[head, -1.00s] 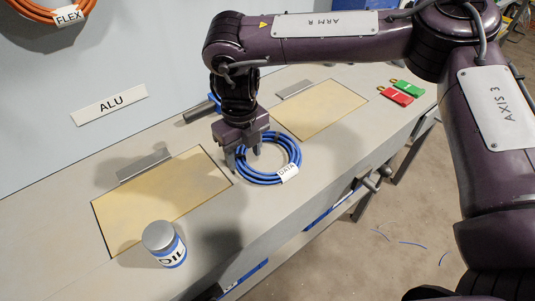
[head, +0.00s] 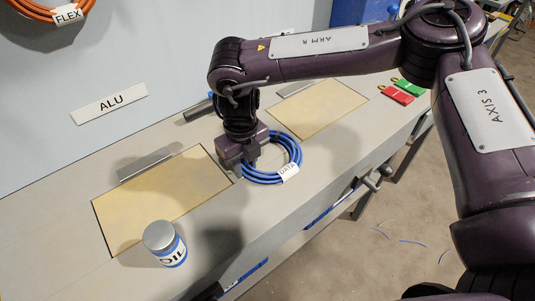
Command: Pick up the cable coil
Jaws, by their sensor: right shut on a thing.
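The blue cable coil (head: 293,152) with a white DATA label lies on the grey workbench in the middle of the head view. My right gripper (head: 243,172) is down at the coil's left side, shut on the coil's strands there. The gripper body hides that part of the coil and most of the fingers. The coil appears to rest flat on the bench. My left gripper is not in the head view.
A jar labelled OIL (head: 165,244) stands at the front left. Two tan panels (head: 150,205) are set in the bench, with grey bars behind them. Red (head: 397,94) and green tags lie at the right. A vise handle (head: 372,183) sticks out from the front edge.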

